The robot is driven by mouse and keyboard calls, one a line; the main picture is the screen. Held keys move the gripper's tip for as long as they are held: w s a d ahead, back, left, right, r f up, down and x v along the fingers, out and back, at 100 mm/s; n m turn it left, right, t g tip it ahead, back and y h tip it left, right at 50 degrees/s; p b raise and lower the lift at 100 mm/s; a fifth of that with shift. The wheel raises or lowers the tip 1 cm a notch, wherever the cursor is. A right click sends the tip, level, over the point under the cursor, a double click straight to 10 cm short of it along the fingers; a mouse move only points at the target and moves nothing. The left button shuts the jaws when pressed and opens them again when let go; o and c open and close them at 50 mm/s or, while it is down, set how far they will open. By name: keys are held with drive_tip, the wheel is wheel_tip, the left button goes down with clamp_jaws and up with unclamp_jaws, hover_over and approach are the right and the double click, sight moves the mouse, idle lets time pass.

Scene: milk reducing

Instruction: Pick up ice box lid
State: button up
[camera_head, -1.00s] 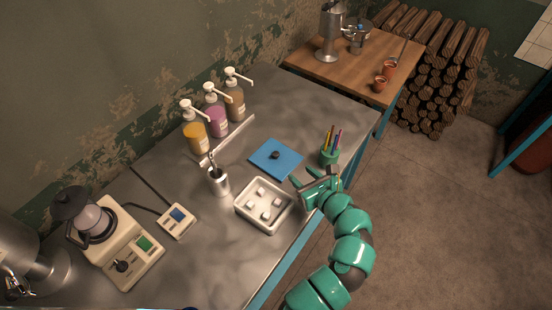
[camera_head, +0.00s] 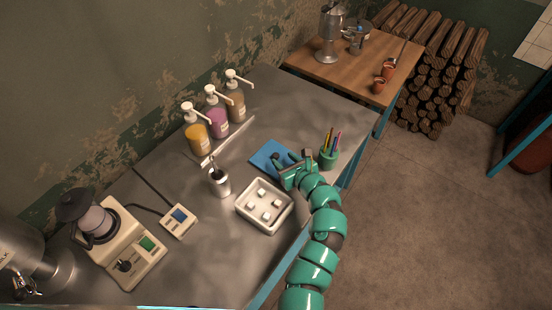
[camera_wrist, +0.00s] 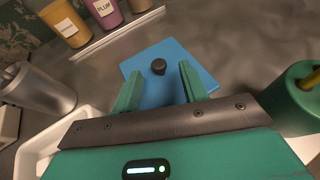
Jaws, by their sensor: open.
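The ice box lid (camera_head: 262,152) is a flat blue square with a dark round knob, lying on the metal counter. It also shows in the wrist view (camera_wrist: 152,57), with its knob (camera_wrist: 158,66) between and beyond my fingertips. My gripper (camera_head: 284,161) is open and empty, over the near right part of the lid in the head view. It partly hides the lid. The white ice box (camera_head: 243,214) stands open just in front of the lid with several pale cubes inside.
A green pen cup (camera_head: 328,158) stands close to the right of my gripper. A metal cup (camera_head: 220,184) is left of the ice box. Several pump bottles (camera_head: 219,123) stand along the wall behind a pale strip. A scale (camera_head: 179,221) and a grinder-like machine (camera_head: 131,255) are at left.

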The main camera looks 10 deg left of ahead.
sight(276, 154)
drive_tip(key=shift+p+x, duration=0.65)
drive_tip(key=shift+x, duration=0.75)
drive_tip(key=shift+s+f+p+x, duration=0.1)
drive_tip(key=shift+p+x, duration=0.15)
drive_tip(key=shift+x, duration=0.55)
drive_tip(key=shift+s+f+p+x, duration=0.1)
drive_tip(key=shift+p+x, duration=0.1)
drive_tip(key=shift+x, duration=0.6)
clamp_jaws()
drive_tip(key=shift+r, duration=0.1)
